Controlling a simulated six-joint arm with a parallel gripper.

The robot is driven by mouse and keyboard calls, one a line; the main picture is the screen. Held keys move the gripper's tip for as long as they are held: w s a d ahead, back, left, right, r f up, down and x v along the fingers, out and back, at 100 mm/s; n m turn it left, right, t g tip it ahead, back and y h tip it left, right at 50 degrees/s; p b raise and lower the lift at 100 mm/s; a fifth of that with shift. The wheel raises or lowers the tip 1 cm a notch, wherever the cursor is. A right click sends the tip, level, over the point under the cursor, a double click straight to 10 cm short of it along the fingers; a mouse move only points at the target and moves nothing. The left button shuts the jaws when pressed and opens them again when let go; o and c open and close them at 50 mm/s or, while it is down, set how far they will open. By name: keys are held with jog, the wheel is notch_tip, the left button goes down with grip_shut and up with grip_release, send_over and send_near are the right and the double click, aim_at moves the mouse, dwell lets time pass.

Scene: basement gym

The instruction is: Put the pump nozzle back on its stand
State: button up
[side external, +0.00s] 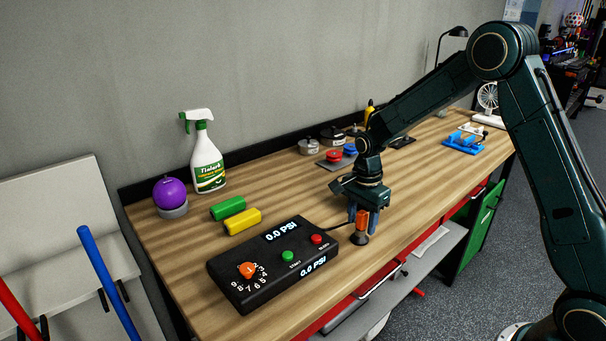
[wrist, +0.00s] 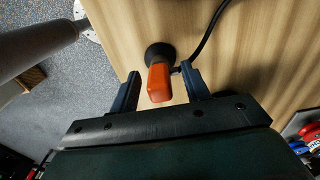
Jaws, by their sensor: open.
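The orange pump nozzle (side external: 361,221) is upright near the table's front edge, right of the black pump box (side external: 270,262). A round black piece (side external: 360,239), which looks like its stand, sits directly below it on the wood. My gripper (side external: 363,226) points down over the nozzle, with its blue fingers on either side. In the wrist view the orange nozzle (wrist: 159,84) lies between the two spread fingers, with visible gaps. The round black piece (wrist: 159,54) shows just beyond it, with a black cable beside it. I cannot tell how firmly the nozzle sits in it.
Green (side external: 228,208) and yellow (side external: 243,221) blocks lie behind the pump box. A spray bottle (side external: 207,165) and purple ball (side external: 170,193) stand at the back left. Weights and a red knob (side external: 334,156) are behind my gripper. The table's front edge is close.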

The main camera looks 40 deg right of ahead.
aim_at(363, 212)
notch_tip(363, 212, up, 12)
jog(key=shift+r, duration=0.15)
dwell(0.4)
jog(key=shift+r, duration=0.1)
dwell(0.4)
jog(key=s+a+r+n+t, duration=0.35)
jog(key=s+r+n, duration=0.6)
jog(key=s, duration=0.45)
jog(key=s+a+n+t, duration=0.2)
jog(key=s+n, duration=0.6)
jog(key=s, duration=0.5)
jog(key=shift+a+f, duration=0.25)
jog(key=shift+a, duration=0.25)
